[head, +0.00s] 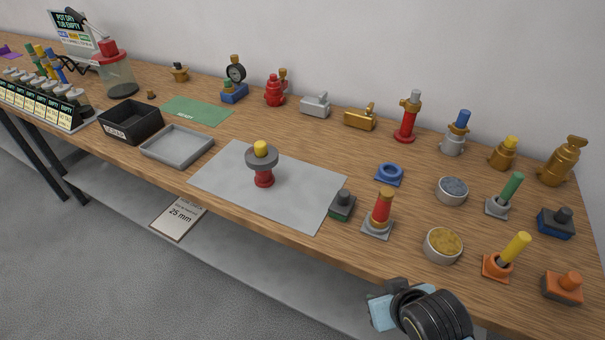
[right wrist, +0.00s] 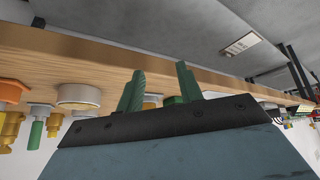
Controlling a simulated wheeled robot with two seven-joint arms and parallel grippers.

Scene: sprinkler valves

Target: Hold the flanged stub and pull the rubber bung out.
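The flanged stub (head: 264,179) stands upright on a pale grey mat near the middle of the bench. It has a red body and a wide grey flange. A yellow plug, which looks like the rubber bung (head: 261,147), sits in its top. My right gripper is at the bench's front edge, low in the head view, with its pale blue body (head: 382,311) well right of and nearer than the stub. In the right wrist view its two green fingers (right wrist: 160,88) are apart with nothing gripped between them. My left gripper is not in view.
The grey mat (head: 315,210) is otherwise bare. A grey tray (head: 178,146) and black bin (head: 131,121) stand left of it. Brass and red valves line the back.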

